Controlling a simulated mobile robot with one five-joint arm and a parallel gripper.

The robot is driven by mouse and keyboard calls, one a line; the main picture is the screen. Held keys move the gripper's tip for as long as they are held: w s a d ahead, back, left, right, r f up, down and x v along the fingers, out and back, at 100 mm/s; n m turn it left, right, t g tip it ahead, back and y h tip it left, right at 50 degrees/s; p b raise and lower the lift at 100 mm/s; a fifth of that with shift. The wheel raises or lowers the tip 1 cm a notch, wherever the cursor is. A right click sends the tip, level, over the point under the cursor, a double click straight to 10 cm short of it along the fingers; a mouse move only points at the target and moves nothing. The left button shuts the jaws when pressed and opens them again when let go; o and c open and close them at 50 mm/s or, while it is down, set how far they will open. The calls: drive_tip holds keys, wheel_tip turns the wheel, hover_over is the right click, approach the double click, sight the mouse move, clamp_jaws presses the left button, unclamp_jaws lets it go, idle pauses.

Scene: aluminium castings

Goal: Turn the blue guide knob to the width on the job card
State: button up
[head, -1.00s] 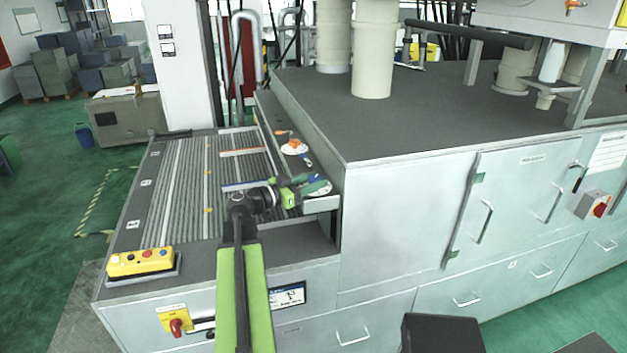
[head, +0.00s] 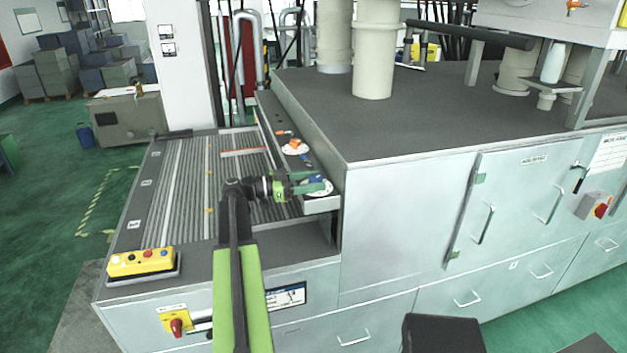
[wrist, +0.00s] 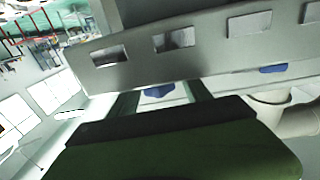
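The blue guide knob (head: 316,182) sits on a white dial (head: 324,190) on the rail beside the slatted bed, partly hidden by my gripper. My gripper (head: 312,184) reaches it from the left. In the wrist view the blue knob (wrist: 158,91) shows between my two dark fingers (wrist: 160,98), with a gap on each side, so the gripper looks open. I cannot tell how deep the knob sits between them. A card or display (head: 286,296) is on the front panel; its writing is too small to read.
An orange knob (head: 295,147) on another white dial is farther back on the same rail. The tall grey cabinet (head: 400,220) stands close on the right. A yellow button box (head: 141,262) and a red switch (head: 176,326) are at the front left.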

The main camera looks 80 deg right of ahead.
drive_tip(key=shift+o, duration=0.2)
drive_tip(key=v, duration=1.7)
drive_tip(key=shift+w, duration=0.15)
